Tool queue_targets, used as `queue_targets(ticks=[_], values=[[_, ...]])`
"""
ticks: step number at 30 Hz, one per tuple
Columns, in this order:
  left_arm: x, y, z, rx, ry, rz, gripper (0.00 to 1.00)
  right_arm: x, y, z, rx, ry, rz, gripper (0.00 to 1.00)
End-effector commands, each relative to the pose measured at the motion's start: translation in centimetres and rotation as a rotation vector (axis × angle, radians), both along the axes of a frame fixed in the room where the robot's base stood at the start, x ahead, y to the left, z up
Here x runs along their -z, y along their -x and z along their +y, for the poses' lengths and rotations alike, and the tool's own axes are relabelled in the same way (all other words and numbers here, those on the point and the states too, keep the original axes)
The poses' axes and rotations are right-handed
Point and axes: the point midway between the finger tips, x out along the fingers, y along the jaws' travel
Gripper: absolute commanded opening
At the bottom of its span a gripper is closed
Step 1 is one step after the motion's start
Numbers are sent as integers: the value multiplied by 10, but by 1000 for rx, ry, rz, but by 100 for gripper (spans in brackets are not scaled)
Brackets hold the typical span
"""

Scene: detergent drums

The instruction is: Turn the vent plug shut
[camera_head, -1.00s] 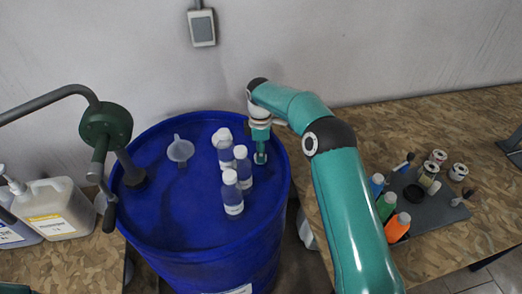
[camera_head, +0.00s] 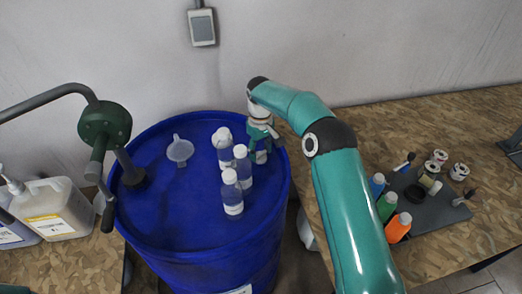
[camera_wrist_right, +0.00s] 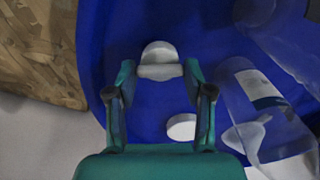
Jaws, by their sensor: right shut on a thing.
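The vent plug (camera_wrist_right: 158,58) is a white piece with a rounded top and a flat bar. It sits at the blue drum top, between the fingertips of my right gripper (camera_wrist_right: 158,74) in the right wrist view. The gripper is shut on the plug's bar. In the head view my right gripper (camera_head: 261,140) reaches down at the right rear of the blue drum (camera_head: 190,215), and its fingers largely hide the plug. My left gripper is in neither view.
Several clear bottles (camera_head: 232,190) with white caps stand close left of the gripper. A white round cap (camera_wrist_right: 181,127) lies near the fingers. A tray (camera_head: 425,205) of small containers is at right.

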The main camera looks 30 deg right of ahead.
Motion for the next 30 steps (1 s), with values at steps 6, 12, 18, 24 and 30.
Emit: queue_targets(ticks=[6, 12, 18, 24, 30], values=[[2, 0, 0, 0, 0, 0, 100, 0, 0, 0, 192, 2, -1, 17], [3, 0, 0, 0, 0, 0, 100, 0, 0, 0, 329, 1, -1, 17], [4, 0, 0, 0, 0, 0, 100, -1, 0, 0, 413, 1, -1, 17], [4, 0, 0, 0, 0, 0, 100, -1, 0, 0, 448, 1, -1, 17], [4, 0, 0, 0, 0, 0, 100, -1, 0, 0, 453, 1, -1, 17]])
